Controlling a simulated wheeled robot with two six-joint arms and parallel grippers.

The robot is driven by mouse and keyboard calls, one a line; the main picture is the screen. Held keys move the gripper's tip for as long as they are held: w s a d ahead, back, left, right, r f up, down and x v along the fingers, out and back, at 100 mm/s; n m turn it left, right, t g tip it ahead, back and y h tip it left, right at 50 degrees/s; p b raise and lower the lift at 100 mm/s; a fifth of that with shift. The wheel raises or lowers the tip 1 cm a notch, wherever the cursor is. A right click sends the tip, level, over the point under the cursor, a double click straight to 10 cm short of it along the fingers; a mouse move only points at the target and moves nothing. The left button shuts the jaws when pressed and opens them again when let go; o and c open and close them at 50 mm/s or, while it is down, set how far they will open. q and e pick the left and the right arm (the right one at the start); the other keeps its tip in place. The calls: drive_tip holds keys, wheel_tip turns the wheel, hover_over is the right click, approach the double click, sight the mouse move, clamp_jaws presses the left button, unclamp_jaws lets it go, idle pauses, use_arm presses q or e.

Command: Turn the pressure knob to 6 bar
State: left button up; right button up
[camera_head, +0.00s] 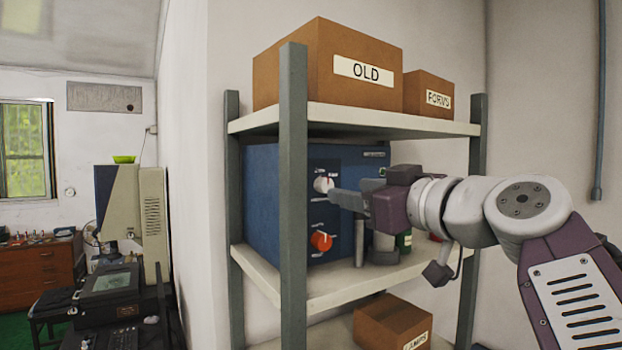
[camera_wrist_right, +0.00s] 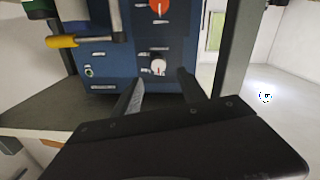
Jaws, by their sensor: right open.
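A blue control box (camera_head: 262,200) stands on the middle shelf. Its front panel has a white knob (camera_head: 323,184) above and a red-orange knob (camera_head: 321,241) below. The lettering is too small to read, so I cannot tell which is the pressure knob or where it points. The right wrist view is inverted, with the red knob (camera_wrist_right: 159,7) above the white knob (camera_wrist_right: 158,67). My right gripper (camera_head: 336,195) is open and empty at the white knob; in its wrist view the fingers (camera_wrist_right: 162,80) point at either side of it. Contact is unclear. My left gripper is out of view.
A grey shelf post (camera_head: 293,200) stands left of the knobs, close to my right gripper. A green can (camera_head: 404,241) stands on the shelf below my right arm. A yellow-handled tool (camera_wrist_right: 62,41) shows in the wrist view. Boxes sit on the top shelf (camera_head: 350,119).

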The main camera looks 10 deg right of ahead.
sight(328, 187)
drive_tip(key=p+x, duration=0.5)
drive_tip(key=x, duration=0.3)
drive_tip(key=shift+w+a+f, duration=0.1)
drive_tip(key=shift+w+a, duration=0.05)
drive_tip(key=shift+w, duration=0.2)
drive_tip(key=shift+s+d, duration=0.5)
drive_tip(key=shift+s, duration=0.15)
drive_tip(key=c, duration=0.3)
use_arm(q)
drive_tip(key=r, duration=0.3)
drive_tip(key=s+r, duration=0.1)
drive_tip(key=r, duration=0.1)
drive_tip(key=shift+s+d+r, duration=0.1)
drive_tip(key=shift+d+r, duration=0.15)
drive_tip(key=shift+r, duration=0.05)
use_arm(e)
drive_tip(key=shift+a, duration=0.15)
clamp_jaws()
